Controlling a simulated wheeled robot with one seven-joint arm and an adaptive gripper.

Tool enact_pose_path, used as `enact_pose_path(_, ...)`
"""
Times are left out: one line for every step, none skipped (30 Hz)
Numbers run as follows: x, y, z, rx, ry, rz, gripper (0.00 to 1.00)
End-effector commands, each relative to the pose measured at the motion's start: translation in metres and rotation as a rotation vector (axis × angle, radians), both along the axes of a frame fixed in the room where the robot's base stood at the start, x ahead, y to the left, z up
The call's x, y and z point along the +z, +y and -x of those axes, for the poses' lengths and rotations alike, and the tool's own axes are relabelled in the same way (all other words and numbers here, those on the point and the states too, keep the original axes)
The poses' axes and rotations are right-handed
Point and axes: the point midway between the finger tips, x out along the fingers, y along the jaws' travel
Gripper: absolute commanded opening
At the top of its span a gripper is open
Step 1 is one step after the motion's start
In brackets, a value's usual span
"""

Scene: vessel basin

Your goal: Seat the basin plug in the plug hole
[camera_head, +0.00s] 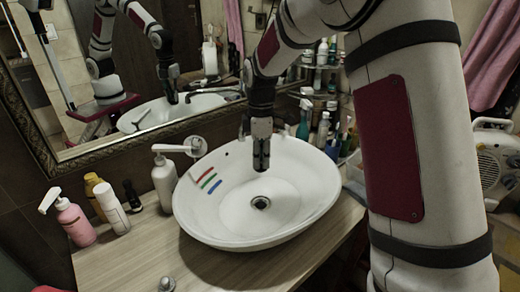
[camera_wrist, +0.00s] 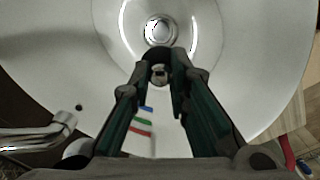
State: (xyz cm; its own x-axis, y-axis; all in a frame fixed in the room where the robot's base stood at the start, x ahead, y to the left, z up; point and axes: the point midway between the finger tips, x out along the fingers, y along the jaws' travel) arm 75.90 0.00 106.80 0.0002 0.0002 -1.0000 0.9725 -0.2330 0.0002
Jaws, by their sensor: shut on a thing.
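The white oval basin (camera_head: 310,205) stands on the wooden counter. Its metal-ringed plug hole (camera_head: 260,202) is at the bottom, and it also shows near the top of the wrist view (camera_wrist: 160,30). My gripper (camera_head: 261,165) points down over the basin, above and slightly behind the plug hole in the head view. In the wrist view its fingers (camera_wrist: 160,75) close on a small grey metal piece, the basin plug (camera_wrist: 160,71). The fingers hide most of the plug. The plug is apart from the hole.
A white pump bottle (camera_head: 164,180) and several other bottles stand left of the basin. A small metal knob-like object (camera_head: 167,284) is at the counter's front. A tap (camera_wrist: 40,135) shows beside the basin. A framed mirror (camera_head: 140,120) is behind. Coloured stripes mark the basin wall.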

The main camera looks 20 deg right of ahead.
Motion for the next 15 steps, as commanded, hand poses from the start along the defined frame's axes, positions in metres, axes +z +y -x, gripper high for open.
enact_pose_path(-0.007,0.000,-0.001,0.000,0.002,0.001,0.00)
enact_pose_path(-0.011,0.000,-0.001,0.000,0.002,0.001,0.00)
enact_pose_path(-0.015,0.000,-0.001,0.000,0.002,0.001,0.00)
enact_pose_path(-0.018,0.000,-0.001,0.000,0.002,0.001,0.00)
enact_pose_path(-0.022,0.000,-0.001,0.000,0.002,0.001,0.00)
enact_pose_path(-0.026,0.000,-0.001,0.000,0.002,0.001,0.00)
enact_pose_path(-0.029,0.000,-0.001,0.000,0.002,0.001,0.00)
enact_pose_path(-0.032,0.000,-0.001,0.000,0.002,0.001,0.00)
enact_pose_path(-0.035,0.000,-0.001,0.000,0.002,0.001,0.00)
enact_pose_path(-0.038,0.000,0.000,0.000,0.002,0.001,0.00)
enact_pose_path(-0.040,0.000,0.000,0.000,0.002,0.001,0.00)
enact_pose_path(-0.043,0.000,-0.001,0.000,0.002,0.001,0.00)
enact_pose_path(-0.045,0.000,-0.001,0.000,0.001,0.000,0.00)
enact_pose_path(-0.046,0.000,-0.001,0.000,0.001,0.000,0.00)
enact_pose_path(-0.048,0.000,0.000,0.000,0.001,0.000,0.00)
